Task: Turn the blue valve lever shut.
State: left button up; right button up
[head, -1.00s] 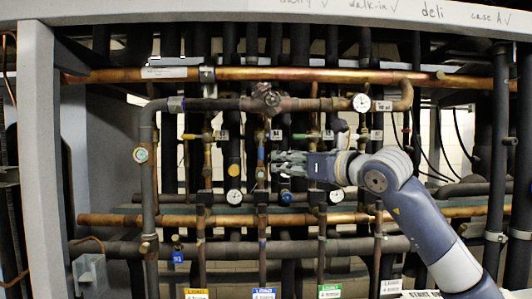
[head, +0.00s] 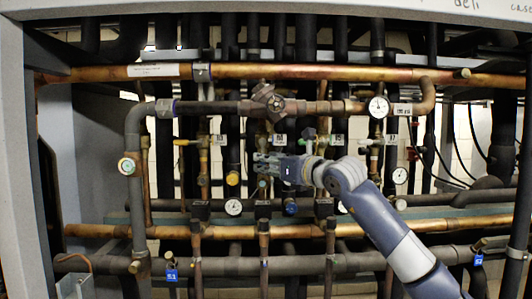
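My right gripper (head: 258,164) comes in from the lower right and points left, in front of the second vertical copper branch line. Its fingers lie over the spot where the blue lever hung, so the lever is mostly or wholly hidden behind them. I cannot tell whether the fingers touch it, or how far apart they are. A yellow valve lever (head: 185,142) sticks out sideways on the branch to the left. A green valve lever (head: 310,136) is on the branch to the right. My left gripper is not in view.
A horizontal copper pipe (head: 290,72) crosses above, with a round valve (head: 268,101) and a pressure gauge (head: 378,107) below it. A blue cap (head: 290,207) and a white gauge (head: 233,207) sit just below the gripper. Pipes crowd close on all sides.

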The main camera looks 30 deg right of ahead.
jog(key=shift+w+a+r, duration=0.1)
jog(key=shift+w, duration=0.55)
jog(key=shift+c, duration=0.9)
grip_shut()
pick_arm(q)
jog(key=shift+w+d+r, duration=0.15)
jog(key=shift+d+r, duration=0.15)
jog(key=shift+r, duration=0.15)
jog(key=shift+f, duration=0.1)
